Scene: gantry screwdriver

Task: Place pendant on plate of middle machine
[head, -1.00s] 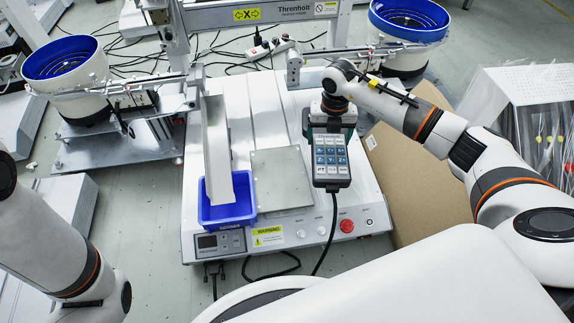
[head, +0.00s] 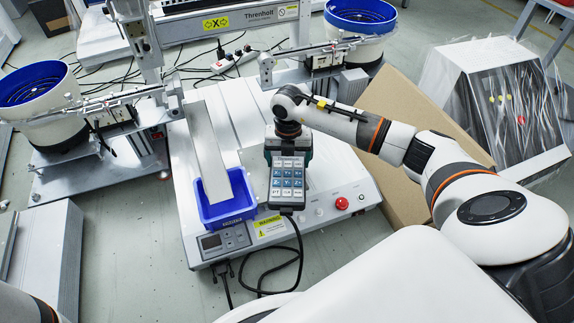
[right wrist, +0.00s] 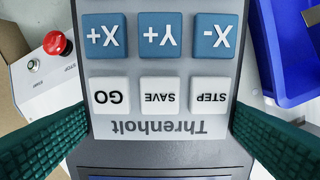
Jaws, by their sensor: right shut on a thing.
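The pendant (head: 289,180), a grey box with blue and white keys, is upright in the head view over the middle machine (head: 331,180). My right gripper (head: 288,147) is shut on its upper part, with green fingers on both sides. In the right wrist view the pendant (right wrist: 160,85) fills the middle, its lettering upside down. The metal plate (head: 257,172) is mostly hidden behind the pendant; only a strip shows at its left. I cannot tell whether the pendant touches the plate. My left gripper is out of view.
A blue bin (head: 228,213) under a metal chute (head: 207,150) stands close left of the pendant. A red button (head: 342,203) is on the machine's front right. The pendant's black cable (head: 300,262) hangs over the front edge. Cardboard (head: 385,185) leans at the right.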

